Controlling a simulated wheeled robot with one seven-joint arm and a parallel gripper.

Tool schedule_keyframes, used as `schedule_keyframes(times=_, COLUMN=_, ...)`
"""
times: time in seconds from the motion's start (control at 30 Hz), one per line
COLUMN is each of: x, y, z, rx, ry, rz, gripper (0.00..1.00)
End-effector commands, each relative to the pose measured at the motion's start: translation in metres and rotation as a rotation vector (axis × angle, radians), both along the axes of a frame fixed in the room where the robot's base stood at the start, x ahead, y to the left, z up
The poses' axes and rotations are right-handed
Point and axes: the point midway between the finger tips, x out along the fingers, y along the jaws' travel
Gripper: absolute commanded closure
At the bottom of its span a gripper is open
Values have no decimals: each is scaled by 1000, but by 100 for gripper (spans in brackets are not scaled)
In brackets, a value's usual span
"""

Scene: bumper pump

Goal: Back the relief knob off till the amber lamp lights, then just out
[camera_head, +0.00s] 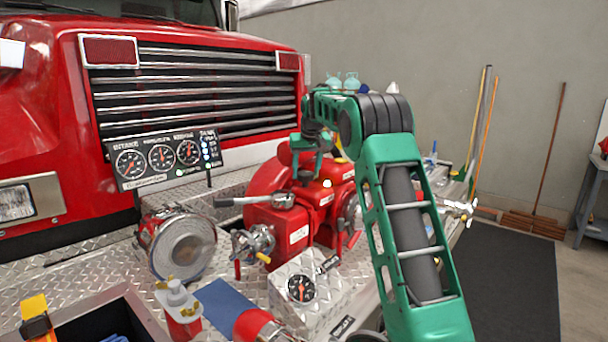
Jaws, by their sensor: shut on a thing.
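The red pump (277,222) stands on the truck's bumper in the middle of the view. My green arm reaches over it from the right, and my gripper (309,177) points down at the pump's top. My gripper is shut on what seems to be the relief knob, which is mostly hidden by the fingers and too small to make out.
A panel of round gauges (163,158) stands left of the pump. A grey-handled lever (255,201) juts left near the gripper. Brooms (534,222) lean on the back wall.

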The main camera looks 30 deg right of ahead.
Motion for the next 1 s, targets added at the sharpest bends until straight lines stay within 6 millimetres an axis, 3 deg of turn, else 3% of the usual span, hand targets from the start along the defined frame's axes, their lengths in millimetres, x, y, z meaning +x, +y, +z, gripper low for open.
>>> schedule_keyframes(times=0.33, x=1, y=2, z=0, rx=1, ry=0, rz=24, gripper=70)
schedule_keyframes(times=0.37, x=1, y=2, z=0, rx=1, ry=0, rz=24, gripper=41)
schedule_keyframes(times=0.4, x=0, y=2, z=0, rx=1, ry=-1, rz=24, gripper=31)
schedule_keyframes(times=0.43, x=0, y=2, z=0, rx=0, ry=0, rz=24, gripper=30)
schedule_keyframes(times=0.77, x=-1, y=1, z=3, rx=0, ry=-1, rz=22, gripper=30)
schedule_keyframes(times=1.0, x=-11, y=4, z=33, rx=-2, ry=-5, rz=22, gripper=30)
